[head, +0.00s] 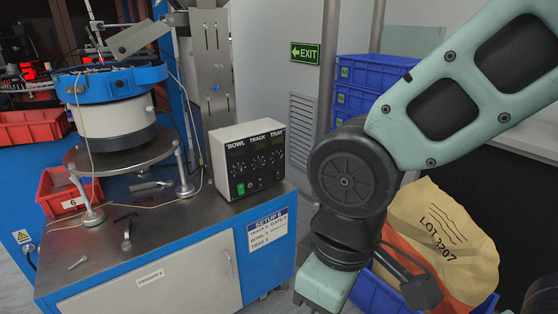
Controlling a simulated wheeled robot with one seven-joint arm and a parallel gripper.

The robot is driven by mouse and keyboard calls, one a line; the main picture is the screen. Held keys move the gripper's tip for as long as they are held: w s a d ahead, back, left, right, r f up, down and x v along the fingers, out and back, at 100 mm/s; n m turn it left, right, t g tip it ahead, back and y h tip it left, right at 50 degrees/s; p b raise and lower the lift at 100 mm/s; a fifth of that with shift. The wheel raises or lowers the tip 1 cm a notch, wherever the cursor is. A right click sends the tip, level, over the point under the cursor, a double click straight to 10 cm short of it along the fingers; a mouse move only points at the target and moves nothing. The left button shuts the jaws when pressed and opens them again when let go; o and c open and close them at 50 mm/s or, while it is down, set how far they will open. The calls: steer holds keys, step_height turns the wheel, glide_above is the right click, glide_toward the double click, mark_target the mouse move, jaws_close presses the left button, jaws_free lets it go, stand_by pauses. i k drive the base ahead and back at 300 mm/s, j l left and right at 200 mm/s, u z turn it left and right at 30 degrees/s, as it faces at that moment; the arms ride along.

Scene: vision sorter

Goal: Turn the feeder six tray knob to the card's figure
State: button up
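The feeder's control box (249,160) stands on the steel bench top, left of my arm. Its sloped dark face carries the labels BOWL, TRACK and TRAY. The tray knob (276,159) is the rightmost of the three dials, and its pointer is too small to read. The setup card (268,228) is on the front right of the bench below the box. It is headed SETUP 6, and its bottom line looks like TRAY 3, though the print is small. My arm comes down right of the box, apart from it. I cannot make out my gripper's fingers.
A bowl feeder (112,100) stands on the bench's left. A red bin (68,190) marked 6 is beside it. Loose tools and parts lie on the bench top (190,225). Blue crates (352,105) are stacked behind my arm. A sack (440,235) sits at right.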

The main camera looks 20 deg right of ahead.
mark_target(278, 157)
steer(key=i+l+z, duration=0.25)
steer(key=i, duration=0.2)
steer(key=i+l+z, duration=0.1)
steer(key=i+z, duration=0.15)
steer(key=i, duration=0.25)
